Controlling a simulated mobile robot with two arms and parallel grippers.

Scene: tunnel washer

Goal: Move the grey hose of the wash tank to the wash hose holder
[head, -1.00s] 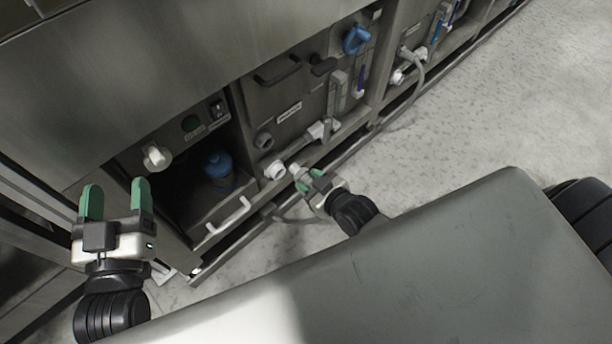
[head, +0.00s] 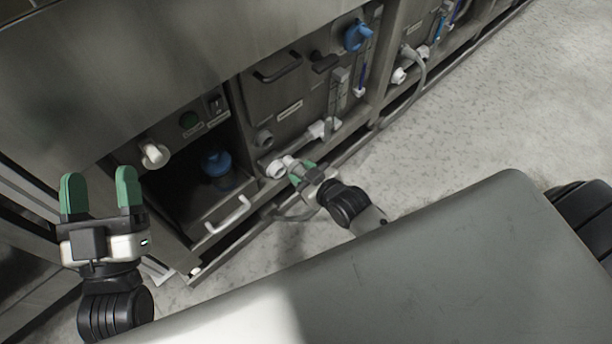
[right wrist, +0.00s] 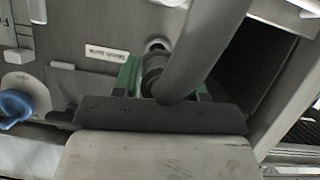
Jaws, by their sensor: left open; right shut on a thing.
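The grey hose (right wrist: 207,45) crosses the right wrist view as a thick tube with a dark collar at its end. In the head view it (head: 287,214) hangs in a loop below my right gripper. My right gripper (head: 302,172) is shut on the hose's end, low before the wash tank's front; its green fingers also show in the right wrist view (right wrist: 160,80). The hose end is close against a white round fitting (head: 275,169); I cannot tell whether they are joined. I cannot tell for sure which part is the wash hose holder. My left gripper (head: 99,192) is open and empty at the left.
An open compartment holds a blue-topped container (head: 217,164), with a white handle (head: 229,216) below. A blue valve handle (head: 358,36) is higher up. Floor is clear at the right.

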